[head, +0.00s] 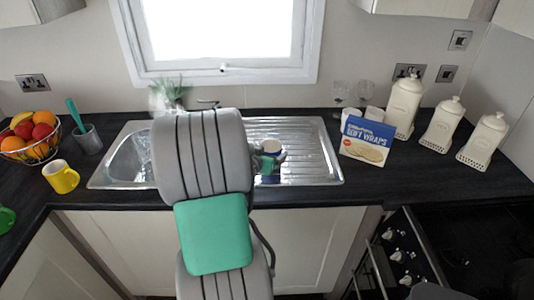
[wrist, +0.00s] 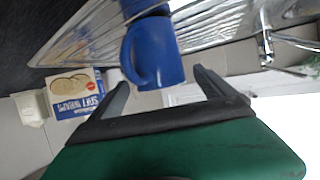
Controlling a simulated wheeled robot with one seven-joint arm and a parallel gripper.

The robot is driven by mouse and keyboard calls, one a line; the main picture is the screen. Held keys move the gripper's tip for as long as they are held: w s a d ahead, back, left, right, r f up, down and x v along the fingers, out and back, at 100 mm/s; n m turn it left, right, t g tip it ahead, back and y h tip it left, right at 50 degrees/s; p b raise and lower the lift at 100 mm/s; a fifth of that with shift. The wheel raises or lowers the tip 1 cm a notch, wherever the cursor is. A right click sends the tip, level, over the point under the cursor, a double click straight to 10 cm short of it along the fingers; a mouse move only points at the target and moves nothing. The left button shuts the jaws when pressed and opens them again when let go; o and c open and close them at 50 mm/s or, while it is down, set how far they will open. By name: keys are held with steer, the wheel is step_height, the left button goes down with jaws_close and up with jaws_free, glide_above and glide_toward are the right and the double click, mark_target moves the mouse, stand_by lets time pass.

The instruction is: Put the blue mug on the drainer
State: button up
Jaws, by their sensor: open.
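The blue mug (wrist: 154,55) stands upright on the ridged metal drainer (wrist: 215,35) in the wrist view, which is turned upside down. Its handle faces the left of that picture. In the head view the mug (head: 271,146) shows just right of my arm, partly hidden, on the drainer (head: 315,160) right of the sink bowl. My gripper (wrist: 161,78) is open, with one finger to each side of the mug in the wrist view. I cannot tell whether either finger touches it. In the head view my arm hides most of the gripper.
A soft wraps box (head: 367,141) and white canisters (head: 441,122) stand right of the drainer. Glasses (head: 339,92) stand behind it. A tap (head: 208,103) is at the back. A yellow mug (head: 61,177) and a fruit bowl (head: 32,137) are at the left.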

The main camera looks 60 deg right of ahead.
steer(key=shift+a+r, duration=0.15)
steer(key=shift+r, duration=0.1)
steer(key=w+b+v, duration=0.1)
steer(key=b+v, duration=0.1)
steer(key=v, duration=1)
steer(key=w+a+f+n+t+y, duration=0.2)
steer(key=w+a+n+y, duration=0.3)
steer(key=a, duration=0.4)
steer(key=w+a+f+n+t+y, duration=0.2)
steer(key=w+a, duration=0.5)
steer(key=a, duration=0.2)
steer(key=s+a+n+y, duration=0.1)
steer(key=a+n+y, duration=0.2)
steer(key=a, duration=0.8)
steer(key=s+a+n+g+y, duration=0.1)
steer(key=s+a+n+y, duration=0.1)
steer(key=a+n, duration=0.5)
steer(key=a+y, duration=0.1)
steer(key=a, duration=0.4)
steer(key=shift+s+a+r+n+y, duration=0.2)
steer(key=shift+s+a+n+y, duration=0.05)
steer(key=shift+a+n+y, duration=0.1)
